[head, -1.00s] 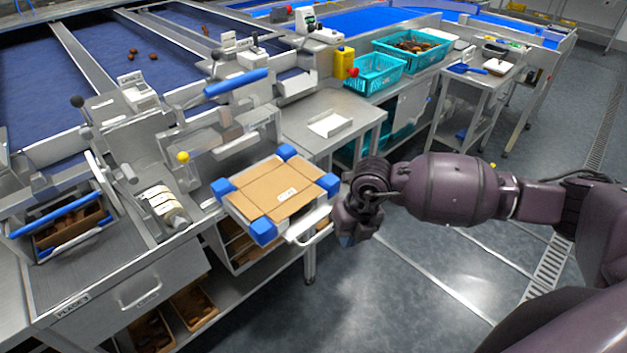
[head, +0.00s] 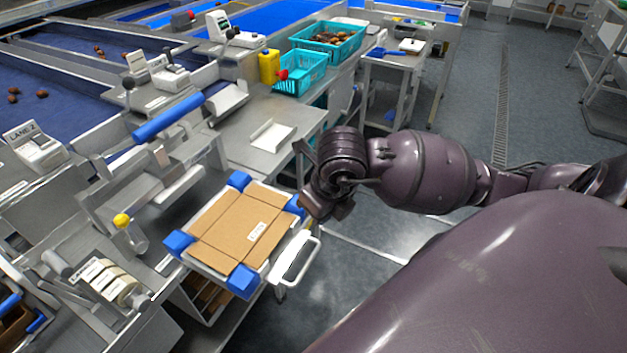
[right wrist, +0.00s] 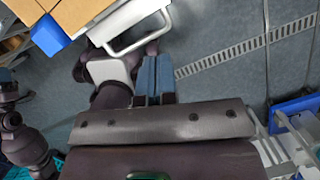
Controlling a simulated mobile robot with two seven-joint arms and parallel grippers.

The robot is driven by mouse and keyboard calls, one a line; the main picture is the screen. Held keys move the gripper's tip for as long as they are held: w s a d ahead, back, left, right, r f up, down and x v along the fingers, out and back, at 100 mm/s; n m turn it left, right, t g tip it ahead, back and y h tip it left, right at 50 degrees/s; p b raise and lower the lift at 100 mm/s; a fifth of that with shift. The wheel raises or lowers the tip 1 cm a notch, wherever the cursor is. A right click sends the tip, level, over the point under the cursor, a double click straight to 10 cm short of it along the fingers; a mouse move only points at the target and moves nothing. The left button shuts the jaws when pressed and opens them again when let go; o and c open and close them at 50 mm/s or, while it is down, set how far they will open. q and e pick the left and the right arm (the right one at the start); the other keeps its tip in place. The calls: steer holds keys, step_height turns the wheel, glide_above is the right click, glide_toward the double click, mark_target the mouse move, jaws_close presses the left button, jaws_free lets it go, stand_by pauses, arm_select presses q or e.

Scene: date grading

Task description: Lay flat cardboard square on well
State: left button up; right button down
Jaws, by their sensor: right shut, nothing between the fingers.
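The flat cardboard square (head: 215,222), brown with crease lines and a small white label, lies level on the well (head: 262,275), a white-edged frame with blue corner blocks. A white loop handle (head: 297,258) sticks out on its right side. In the right wrist view a part of the cardboard (right wrist: 85,12) and a blue corner block (right wrist: 48,35) show at top left. My right gripper (right wrist: 154,78) is shut and empty, its blue fingers over the floor beside the well. In the head view its wrist covers part of the right corner block. My left gripper is not in view.
A small white tray (head: 272,136) sits on the steel bench behind the well. Teal crates (head: 328,42), one with dates, and a yellow bottle (head: 268,67) stand farther back. Label rolls (head: 108,282) and a yellow-knobbed lever (head: 122,221) are left of the well. Floor on the right is open.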

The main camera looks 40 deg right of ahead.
mark_target(294, 218)
steer(key=w+f, duration=0.1)
steer(key=f, duration=0.1)
steer(key=w+f, duration=0.3)
steer(key=f, duration=0.2)
steer(key=shift+w+a, duration=0.25)
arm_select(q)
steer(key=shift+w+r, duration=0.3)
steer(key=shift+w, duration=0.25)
arm_select(e)
steer(key=shift+w+f, duration=0.1)
steer(key=shift+w, duration=0.65)
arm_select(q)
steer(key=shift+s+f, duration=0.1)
arm_select(e)
steer(key=shift+w, duration=0.1)
steer(key=shift+w+a+b, duration=0.1)
steer(key=shift+w+b, duration=0.2)
steer(key=shift+w, duration=0.6)
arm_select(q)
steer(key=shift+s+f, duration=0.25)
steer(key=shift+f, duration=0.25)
